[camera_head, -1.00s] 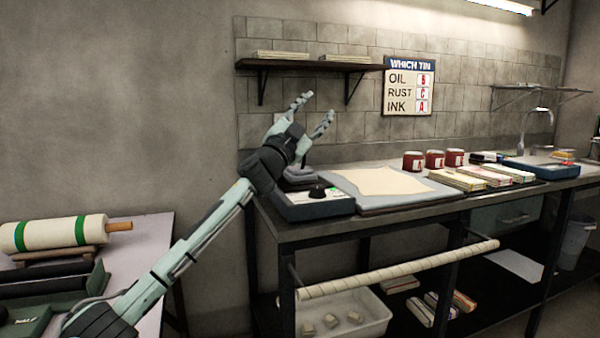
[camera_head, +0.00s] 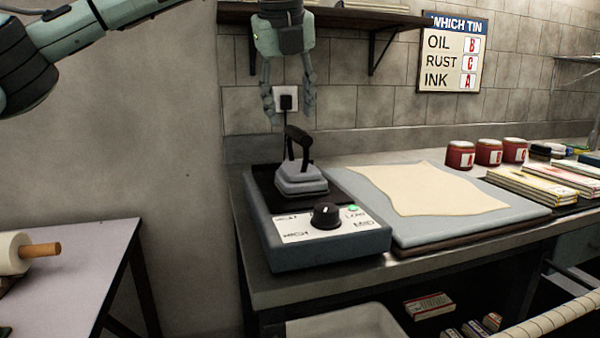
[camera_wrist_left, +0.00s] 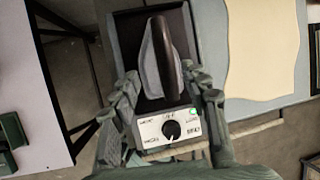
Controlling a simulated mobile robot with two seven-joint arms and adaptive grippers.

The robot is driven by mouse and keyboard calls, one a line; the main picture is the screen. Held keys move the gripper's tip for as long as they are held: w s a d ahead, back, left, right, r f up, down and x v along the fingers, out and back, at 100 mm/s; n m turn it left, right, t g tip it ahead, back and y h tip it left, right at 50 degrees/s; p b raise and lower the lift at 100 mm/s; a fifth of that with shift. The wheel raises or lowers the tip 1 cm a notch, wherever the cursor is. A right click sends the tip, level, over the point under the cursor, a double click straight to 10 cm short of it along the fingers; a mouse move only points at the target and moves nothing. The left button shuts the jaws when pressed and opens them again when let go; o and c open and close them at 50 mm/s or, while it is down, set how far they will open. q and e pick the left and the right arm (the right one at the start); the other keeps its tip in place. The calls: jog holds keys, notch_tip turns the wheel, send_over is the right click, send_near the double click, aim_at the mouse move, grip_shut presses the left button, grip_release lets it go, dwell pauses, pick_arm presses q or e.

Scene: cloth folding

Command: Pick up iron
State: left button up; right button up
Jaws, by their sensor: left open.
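The iron (camera_head: 301,178) is grey with a black handle. It stands on the dark plate at the back of a blue-grey heater unit (camera_head: 318,251), which has a black knob and a small green light. My left gripper (camera_head: 290,118) points down above the iron, open and empty, with a finger to each side. In the left wrist view the iron (camera_wrist_left: 160,60) shows from above, beyond and between the fingertips (camera_wrist_left: 168,88). I see no contact between fingers and iron. My right gripper is not in view.
A cream cloth (camera_head: 430,188) lies on a grey board (camera_head: 480,228) right of the heater. Red tins (camera_head: 488,152) stand behind it. A shelf (camera_head: 340,17) is above, close to the left arm. A wall socket (camera_head: 286,100) is behind the gripper. A side table (camera_head: 75,270) stands left.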

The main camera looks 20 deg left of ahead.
aim_at(296, 129)
pick_arm(q)
jog(key=shift+x, duration=0.85)
jog(key=shift+d+p+x, duration=0.15)
jog(key=shift+p+x, duration=0.05)
jog(key=shift+x, duration=1.1)
jog(key=shift+d+p+x, duration=0.15)
jog(key=shift+x, duration=1.15)
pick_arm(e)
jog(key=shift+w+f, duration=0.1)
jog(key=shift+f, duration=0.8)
pick_arm(q)
jog(key=shift+w, duration=0.2)
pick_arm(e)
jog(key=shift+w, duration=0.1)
pick_arm(q)
jog(key=shift+f+b, duration=0.2)
jog(key=shift+b, duration=0.15)
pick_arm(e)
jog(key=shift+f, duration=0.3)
pick_arm(q)
jog(key=shift+c, duration=0.2)
grip_shut()
jog(key=shift+r, duration=0.15)
